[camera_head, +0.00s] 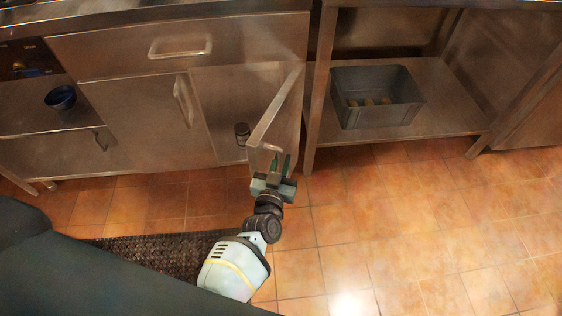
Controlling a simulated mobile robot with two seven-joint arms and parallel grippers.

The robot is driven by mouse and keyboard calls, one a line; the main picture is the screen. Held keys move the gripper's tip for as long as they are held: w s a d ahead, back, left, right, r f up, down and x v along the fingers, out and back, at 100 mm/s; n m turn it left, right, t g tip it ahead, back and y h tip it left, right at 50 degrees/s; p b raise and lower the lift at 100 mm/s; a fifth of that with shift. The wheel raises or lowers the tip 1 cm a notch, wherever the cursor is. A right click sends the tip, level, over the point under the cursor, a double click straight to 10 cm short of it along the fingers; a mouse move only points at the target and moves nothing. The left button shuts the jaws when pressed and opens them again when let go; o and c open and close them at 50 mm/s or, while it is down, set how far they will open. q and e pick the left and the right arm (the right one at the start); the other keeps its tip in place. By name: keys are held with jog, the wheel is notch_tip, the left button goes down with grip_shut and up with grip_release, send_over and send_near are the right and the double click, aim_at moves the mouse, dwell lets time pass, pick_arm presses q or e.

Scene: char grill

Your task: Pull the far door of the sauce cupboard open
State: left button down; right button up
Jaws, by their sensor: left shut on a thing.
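The sauce cupboard is a steel cabinet with two doors below a wide drawer. Its right-hand door (272,118) stands partly open, swung out toward me. My left gripper (275,165) is at that door's lower outer edge, shut on its handle (271,147); the fingers partly hide the grip. The left-hand door (148,122) is closed, with its own upright handle (182,102). Inside the open part, a small dark jar (242,133) stands on the cupboard floor. My right gripper is not in view.
A grey crate (345,105) with several round items sits on the low steel shelf (440,115) at right. A table leg (316,100) stands close to the open door. A dark blue bowl (60,97) is at left. The tiled floor (400,220) at right is clear.

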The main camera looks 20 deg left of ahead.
pick_arm(q)
jog(key=shift+d, duration=0.3)
dwell(0.4)
jog(key=c, duration=1.4)
grip_release()
jog(key=shift+c, duration=0.2)
jog(key=shift+s, duration=0.1)
